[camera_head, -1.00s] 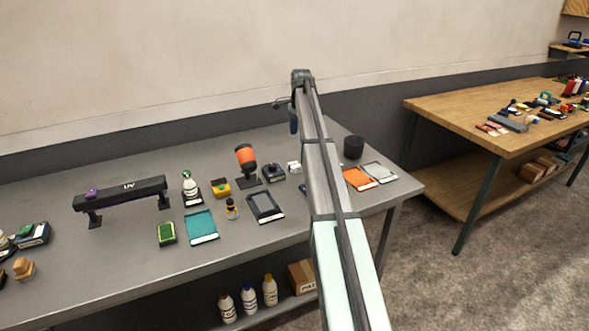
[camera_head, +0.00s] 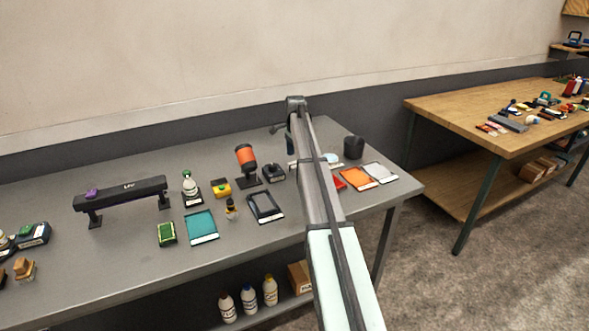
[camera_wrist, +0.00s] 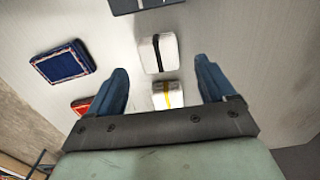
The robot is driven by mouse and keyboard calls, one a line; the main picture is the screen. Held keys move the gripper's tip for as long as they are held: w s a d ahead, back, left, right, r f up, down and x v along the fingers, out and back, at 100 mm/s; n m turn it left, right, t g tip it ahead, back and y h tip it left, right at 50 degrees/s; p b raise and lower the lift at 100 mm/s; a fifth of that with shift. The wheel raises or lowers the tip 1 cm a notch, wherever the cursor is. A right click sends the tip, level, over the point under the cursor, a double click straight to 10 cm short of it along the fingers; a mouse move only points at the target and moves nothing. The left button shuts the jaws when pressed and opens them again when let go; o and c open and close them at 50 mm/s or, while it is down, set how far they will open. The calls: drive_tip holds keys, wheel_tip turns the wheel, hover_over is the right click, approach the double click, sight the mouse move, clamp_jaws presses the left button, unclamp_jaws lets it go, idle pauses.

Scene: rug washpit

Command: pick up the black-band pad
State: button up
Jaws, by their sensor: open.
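The black-band pad (camera_wrist: 158,53) is a white block with a dark band across it, lying on the grey table in the wrist view. A second white pad with a yellow band (camera_wrist: 167,95) lies close beside it, nearer the gripper's palm. My gripper (camera_wrist: 162,66) is open, its two blue fingers spread to either side above the pads. Nothing is between the fingers in their grip. In the head view my arm hides most of the pads and the fingers.
A dark blue bordered square (camera_wrist: 62,62) lies left of the pads, with a red item (camera_wrist: 82,105) partly behind the left finger. A dark object (camera_wrist: 140,4) is at the top edge. In the head view a black cup (camera_head: 353,147) and orange tile (camera_head: 355,178) stand right of my arm.

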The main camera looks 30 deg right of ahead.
sight(294, 164)
drive_tip(key=f, duration=0.4)
drive_tip(key=shift+a+f, duration=0.2)
drive_tip(key=shift+f, duration=0.2)
drive_tip(key=shift+c, duration=0.3)
drive_tip(key=c, duration=1)
wheel_tip(294, 164, up, 10)
drive_tip(key=shift+r, duration=0.1)
